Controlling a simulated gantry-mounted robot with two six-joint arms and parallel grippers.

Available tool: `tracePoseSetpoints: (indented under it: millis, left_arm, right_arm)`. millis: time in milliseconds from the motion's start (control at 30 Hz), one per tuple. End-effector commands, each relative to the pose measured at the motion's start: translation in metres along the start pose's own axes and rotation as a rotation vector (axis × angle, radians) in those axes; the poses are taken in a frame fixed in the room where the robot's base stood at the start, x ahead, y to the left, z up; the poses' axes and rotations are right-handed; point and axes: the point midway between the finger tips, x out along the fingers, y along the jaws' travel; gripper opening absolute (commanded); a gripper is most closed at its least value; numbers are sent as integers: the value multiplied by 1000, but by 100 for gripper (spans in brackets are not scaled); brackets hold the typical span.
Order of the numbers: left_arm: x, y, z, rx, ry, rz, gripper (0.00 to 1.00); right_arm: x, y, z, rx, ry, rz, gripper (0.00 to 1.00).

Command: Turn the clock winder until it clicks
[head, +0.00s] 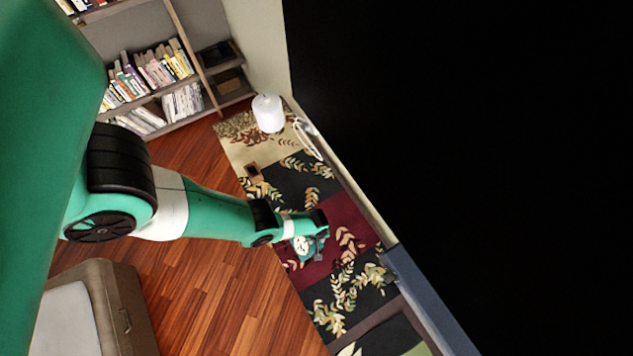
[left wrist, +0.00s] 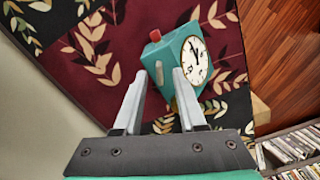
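A teal box-shaped clock (left wrist: 176,62) with a round white face shows just beyond my left gripper in the left wrist view, tilted in the picture. A small red knob (left wrist: 155,35) sticks out from its upper left side. In the head view the clock (head: 302,246) is small beside the end of my left arm. My left gripper (left wrist: 160,73) has its two fingers apart. The right finger overlaps the clock's body in the picture, and the red knob lies beyond the fingertips. I cannot tell whether a finger touches the clock. My right gripper is not in view.
A patterned rug (head: 283,178) runs along the wall over the wooden floor (head: 215,280). A white cylinder (head: 268,113) stands near the wall. A bookshelf (head: 188,85) is at the back and a grey-brown piece of furniture (head: 122,315) at lower left.

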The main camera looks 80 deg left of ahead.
Motion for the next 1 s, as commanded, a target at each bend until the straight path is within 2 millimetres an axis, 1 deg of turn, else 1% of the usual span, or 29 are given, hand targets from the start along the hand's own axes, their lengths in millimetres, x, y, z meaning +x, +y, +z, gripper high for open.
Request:
tracePoseSetpoints:
  millis: [33,67,333,367,500,567,600,1000]
  left_arm:
    - [7,1,0,0,0,1,40]
    - [8,0,0,0,0,1,40]
    - [8,0,0,0,0,1,40]
    - [8,0,0,0,0,1,38]
    - [8,0,0,0,0,1,13]
    - [8,0,0,0,0,1,2]
    - [8,0,0,0,0,1,0]
    - [8,0,0,7,0,1,0]
  right_arm:
    - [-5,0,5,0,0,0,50]
    - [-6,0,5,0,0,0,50]
    - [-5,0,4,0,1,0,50]
    - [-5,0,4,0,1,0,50]
    - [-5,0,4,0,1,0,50]
    - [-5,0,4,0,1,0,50]
    - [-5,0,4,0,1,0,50]
    - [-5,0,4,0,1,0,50]
